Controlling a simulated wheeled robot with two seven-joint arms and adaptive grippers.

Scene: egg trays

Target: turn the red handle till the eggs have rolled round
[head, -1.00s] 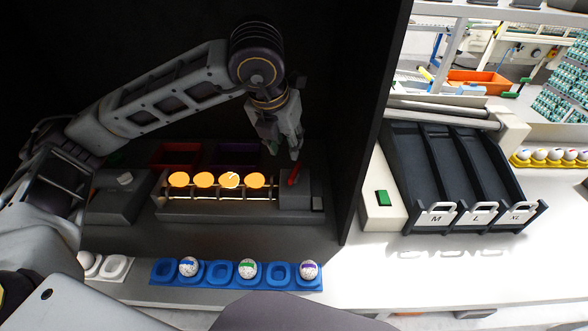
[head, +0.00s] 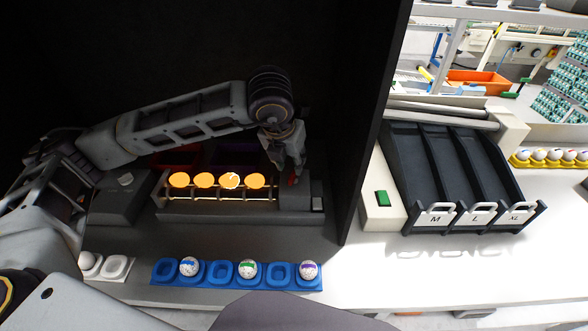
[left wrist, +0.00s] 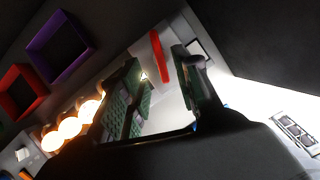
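The red handle (left wrist: 161,56) stands up from the end block of the candling device, and in the left wrist view it lies just beyond and between my open fingers. In the head view my left gripper (head: 294,172) is low over the right end of the device and mostly hides the handle. The left gripper also shows in the left wrist view (left wrist: 163,82), fingers apart and pointing toward the handle. Several eggs (head: 204,180) glow orange in a row on the rollers of the device (head: 225,212). My right gripper is not in view.
A blue tray (head: 167,272) with marked eggs and a white tray (head: 117,267) lie in front of the device. A red bin (left wrist: 17,92) and a purple bin (left wrist: 58,48) stand behind it. A dark wall (head: 372,130) separates the sorting chute (head: 440,170) at right.

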